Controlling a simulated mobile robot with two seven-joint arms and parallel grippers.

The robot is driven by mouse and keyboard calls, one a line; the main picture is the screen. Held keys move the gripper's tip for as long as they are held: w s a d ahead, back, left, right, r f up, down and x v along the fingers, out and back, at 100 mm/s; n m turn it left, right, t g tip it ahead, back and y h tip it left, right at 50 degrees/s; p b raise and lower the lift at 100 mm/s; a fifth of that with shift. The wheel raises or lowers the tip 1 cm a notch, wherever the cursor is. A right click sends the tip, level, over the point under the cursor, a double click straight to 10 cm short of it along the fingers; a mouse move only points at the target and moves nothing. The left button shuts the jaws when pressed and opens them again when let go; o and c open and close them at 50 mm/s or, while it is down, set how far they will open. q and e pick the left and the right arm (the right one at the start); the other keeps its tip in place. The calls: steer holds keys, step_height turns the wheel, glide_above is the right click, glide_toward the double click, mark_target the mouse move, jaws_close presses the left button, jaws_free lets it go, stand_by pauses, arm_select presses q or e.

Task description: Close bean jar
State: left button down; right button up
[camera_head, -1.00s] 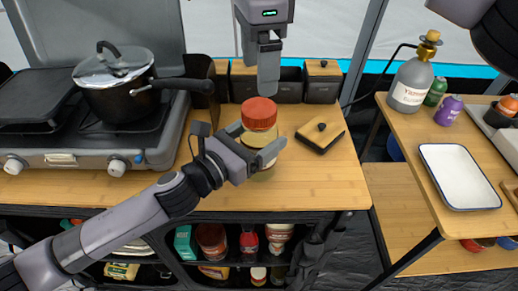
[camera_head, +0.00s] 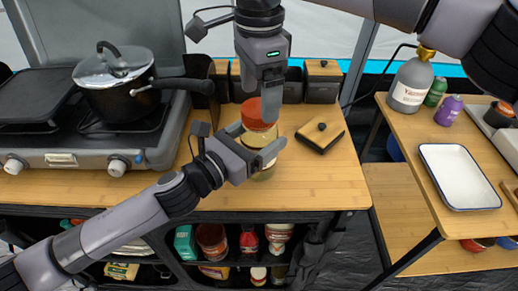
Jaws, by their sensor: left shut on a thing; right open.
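The bean jar (camera_head: 258,159) is a clear jar with pale contents, upright near the front of the wooden counter. My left gripper (camera_head: 256,150) is shut on it, one finger on each side. The red lid (camera_head: 252,116) sits at the jar's top; I cannot tell whether it is seated. My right gripper (camera_head: 271,108) points down from above and is open. Its visible finger covers the right part of the lid; contact cannot be told, and the other finger is not clearly visible.
A stove (camera_head: 82,143) with a lidded pot (camera_head: 118,92) is at the left. Clear counter (camera_head: 330,182) is at the right front. A side table holds a white tray (camera_head: 458,178).

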steer(key=shift+f, duration=1.3)
steer(key=c, duration=1.1)
steer(key=m, duration=0.3)
steer(key=shift+m, duration=0.4)
steer(key=m, duration=0.4)
steer(key=o, duration=1.3)
steer(key=shift+c, duration=0.2)
steer(key=shift+r, duration=0.1)
step_height(320, 180, up, 12)
